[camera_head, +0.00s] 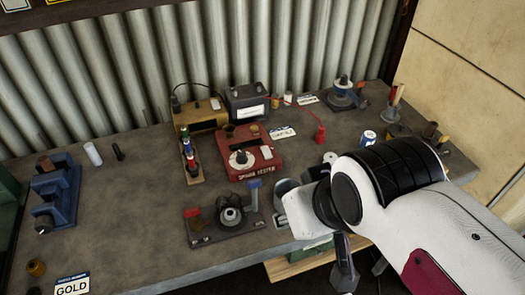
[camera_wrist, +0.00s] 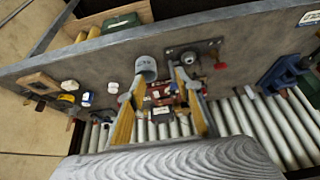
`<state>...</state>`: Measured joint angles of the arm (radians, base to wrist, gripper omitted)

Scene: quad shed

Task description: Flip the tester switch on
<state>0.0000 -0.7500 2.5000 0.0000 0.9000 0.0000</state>
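The red spark tester (camera_head: 264,172) stands mid-bench in the head view. It has a round dial with a dark knob (camera_head: 241,158) and a small white block (camera_head: 266,152), which may be its switch; I cannot tell its position. In the wrist view, my gripper (camera_wrist: 159,78) shows two yellowish fingers spread apart with nothing clearly held between them. Reddish parts of the tester (camera_wrist: 161,92) appear small between and beyond the fingers, partly hidden. In the head view my arm reaches in from the right, and the fingertips cannot be made out clearly.
A dark stand with a round part (camera_head: 230,213) and blue and red blocks is in front of the tester. A grey cup (camera_wrist: 146,66) is beside the fingers in the wrist view. A black battery (camera_head: 247,102) stands behind. Bare bench (camera_head: 130,195) lies to the left.

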